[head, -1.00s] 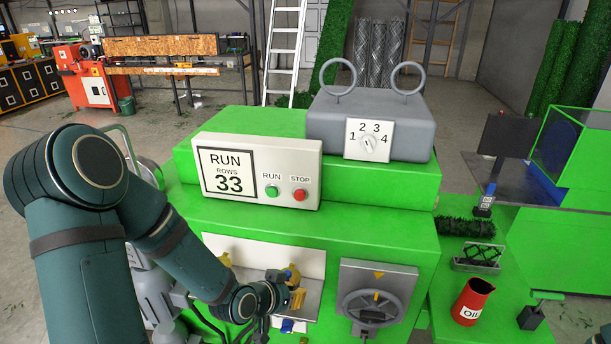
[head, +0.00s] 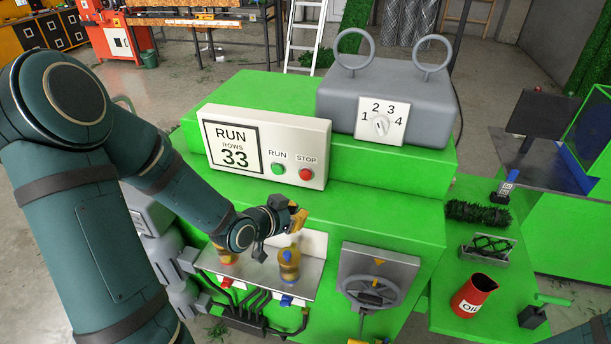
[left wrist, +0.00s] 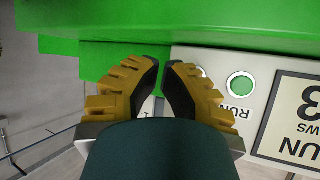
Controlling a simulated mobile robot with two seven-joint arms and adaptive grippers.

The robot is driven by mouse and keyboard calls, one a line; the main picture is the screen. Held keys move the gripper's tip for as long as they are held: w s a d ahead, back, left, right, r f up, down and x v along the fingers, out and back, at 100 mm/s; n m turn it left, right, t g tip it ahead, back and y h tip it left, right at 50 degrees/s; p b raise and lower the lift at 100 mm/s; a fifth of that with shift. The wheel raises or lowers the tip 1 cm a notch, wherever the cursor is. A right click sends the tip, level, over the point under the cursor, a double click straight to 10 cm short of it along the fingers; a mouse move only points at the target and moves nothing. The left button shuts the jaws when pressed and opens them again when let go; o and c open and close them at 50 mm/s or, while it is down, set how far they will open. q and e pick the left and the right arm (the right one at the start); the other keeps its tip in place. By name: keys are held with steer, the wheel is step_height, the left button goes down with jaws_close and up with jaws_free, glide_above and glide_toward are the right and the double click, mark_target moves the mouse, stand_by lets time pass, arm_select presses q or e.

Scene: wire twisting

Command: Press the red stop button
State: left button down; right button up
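The red stop button (head: 306,174) is on the right end of the white control panel (head: 313,143), under the word STOP. The green run button (head: 278,168) is left of it; it also shows in the left wrist view (left wrist: 240,85). My left gripper (head: 299,212) is in front of and below the panel, under the stop button and apart from it. In the left wrist view its yellow fingers (left wrist: 161,66) have their tips together with nothing between them. They hide the stop button there. My right gripper is out of view.
A grey box with a numbered dial (head: 380,124) and two rings stands behind the panel. A red oil can (head: 472,295) and brushes are on the right table. The green top before the panel is clear.

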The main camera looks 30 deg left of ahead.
mark_target(305, 175)
arm_select(q)
steer(key=w, duration=0.3)
steer(key=w+a, duration=0.1)
steer(key=w, duration=0.2)
steer(key=shift+a+p, duration=0.2)
steer(key=shift+p, duration=0.15)
steer(key=shift+w+a, duration=0.25)
steer(key=shift+w, duration=0.85)
steer(key=shift+w, duration=0.1)
steer(key=shift+w+a, duration=0.1)
steer(key=shift+w, duration=0.2)
steer(key=shift+w+a+b, duration=0.1)
steer(key=shift+w+b, duration=0.25)
steer(key=shift+w, duration=0.1)
stand_by(1.1)
steer(key=shift+s, duration=0.1)
steer(key=shift+s+d, duration=0.2)
steer(key=shift+s, duration=0.55)
